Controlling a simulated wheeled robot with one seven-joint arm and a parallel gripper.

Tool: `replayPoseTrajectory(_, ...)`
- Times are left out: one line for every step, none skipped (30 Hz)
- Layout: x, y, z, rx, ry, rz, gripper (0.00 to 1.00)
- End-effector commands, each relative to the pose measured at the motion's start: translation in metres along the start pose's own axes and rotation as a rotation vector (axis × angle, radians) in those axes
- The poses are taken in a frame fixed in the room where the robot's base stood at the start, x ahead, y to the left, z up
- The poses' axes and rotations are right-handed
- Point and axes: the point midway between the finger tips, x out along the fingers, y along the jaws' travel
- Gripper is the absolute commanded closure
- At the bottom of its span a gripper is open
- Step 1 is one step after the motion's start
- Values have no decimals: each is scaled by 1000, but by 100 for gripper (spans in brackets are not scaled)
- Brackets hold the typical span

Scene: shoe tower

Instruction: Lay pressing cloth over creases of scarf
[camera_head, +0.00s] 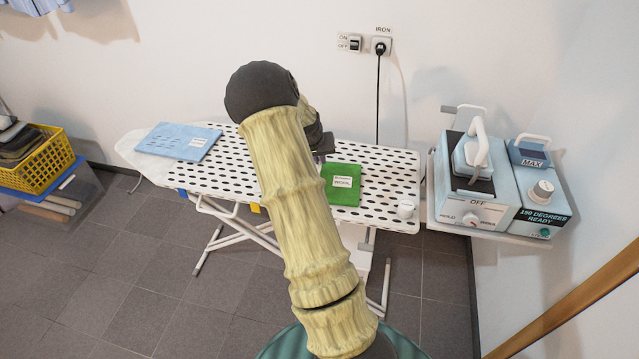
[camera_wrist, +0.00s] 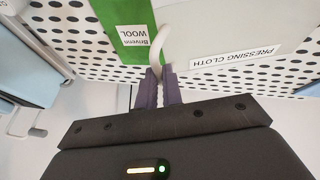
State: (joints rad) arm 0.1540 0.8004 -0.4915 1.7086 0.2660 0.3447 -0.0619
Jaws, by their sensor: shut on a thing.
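My gripper (camera_wrist: 158,72) is shut on a pale curved tab (camera_wrist: 157,45) at the edge of the pressing cloth. The pressing cloth (camera_wrist: 210,22) is off-white with a printed label, beside and partly against the green cloth in the wrist view. In the head view my arm hides it, and only a bit of my gripper (camera_head: 321,158) shows. A light blue folded cloth (camera_head: 170,137) with dark crease-like dashes and a small white label lies at the board's left; it may be the scarf. A green cloth (camera_head: 342,196) labelled WOOL lies right of my arm.
The ironing board (camera_head: 385,168) is white with black dots. A small white object (camera_head: 406,208) sits near its right end. An iron (camera_head: 472,152) stands on a control unit reading OFF, beside another box (camera_head: 540,190). A yellow basket (camera_head: 45,170) is far left.

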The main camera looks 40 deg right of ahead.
Motion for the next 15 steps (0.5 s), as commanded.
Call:
replayPoseTrajectory(1,7,-4,52,-5,23,100)
replayPoseTrajectory(-1,12,-6,84,-13,35,100)
replayPoseTrajectory(-4,18,-8,118,-21,49,100)
replayPoseTrajectory(-6,21,-9,138,-27,57,100)
replayPoseTrajectory(-8,24,-10,152,-30,62,100)
replayPoseTrajectory(-10,26,-11,166,-34,67,100)
replayPoseTrajectory(-11,26,-11,171,-36,69,100)
replayPoseTrajectory(-11,27,-11,174,-36,70,100)
replayPoseTrajectory(-12,27,-11,175,-37,70,100)
replayPoseTrajectory(-12,27,-11,175,-37,70,100)
replayPoseTrajectory(-12,27,-11,174,-37,70,100)
replayPoseTrajectory(-12,27,-11,174,-37,70,100)
replayPoseTrajectory(-12,27,-11,174,-37,70,100)
replayPoseTrajectory(-12,27,-11,173,-37,69,100)
replayPoseTrajectory(-12,27,-11,172,-37,69,100)
